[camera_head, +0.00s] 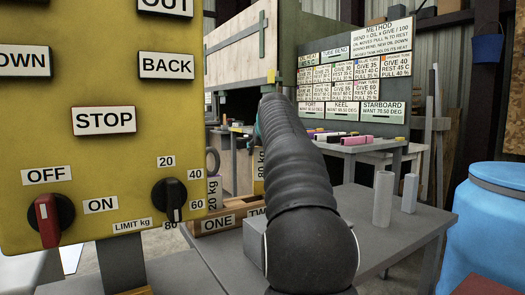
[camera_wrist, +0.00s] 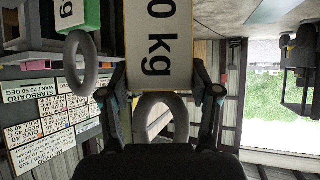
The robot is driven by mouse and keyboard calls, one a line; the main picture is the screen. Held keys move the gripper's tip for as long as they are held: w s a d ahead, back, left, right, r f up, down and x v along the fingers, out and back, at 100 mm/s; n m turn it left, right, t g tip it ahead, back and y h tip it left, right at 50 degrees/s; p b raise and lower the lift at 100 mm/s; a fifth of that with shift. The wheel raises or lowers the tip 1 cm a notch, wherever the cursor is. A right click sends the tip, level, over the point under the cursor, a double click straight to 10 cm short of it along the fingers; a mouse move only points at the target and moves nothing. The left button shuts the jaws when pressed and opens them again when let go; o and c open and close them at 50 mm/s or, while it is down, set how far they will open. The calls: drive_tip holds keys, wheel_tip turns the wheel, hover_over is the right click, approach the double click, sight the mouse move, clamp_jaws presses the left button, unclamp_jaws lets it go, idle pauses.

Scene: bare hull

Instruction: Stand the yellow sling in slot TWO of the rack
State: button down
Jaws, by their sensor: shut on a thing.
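My gripper (camera_wrist: 160,95) is shut on a sling with a large white "0 kg" label (camera_wrist: 158,40) and a grey loop (camera_wrist: 162,112) between the fingers. In the head view my arm covers most of it; a strip with an "80 kg" label (camera_head: 261,166) shows beside the arm, with a yellowish edge below. The wooden rack (camera_head: 198,228) has slot labels ONE (camera_head: 217,223) and TWO (camera_head: 257,212), the latter partly covered by my arm. The held sling is upright above or at slot TWO; whether its foot is in the slot is hidden.
A "20 kg" sling (camera_head: 214,192) with a grey ring (camera_head: 213,161) stands at slot ONE. A green block with a ring (camera_wrist: 90,15) shows in the wrist view. A yellow control panel (camera_head: 100,120) is close at left.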

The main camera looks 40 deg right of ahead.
drive_tip(key=shift+f+b, duration=0.3)
drive_tip(key=shift+f, duration=0.1)
drive_tip(key=shift+c, duration=1.2)
unclamp_jaws()
drive_tip(key=v, duration=1.2)
drive_tip(key=shift+r, duration=0.45)
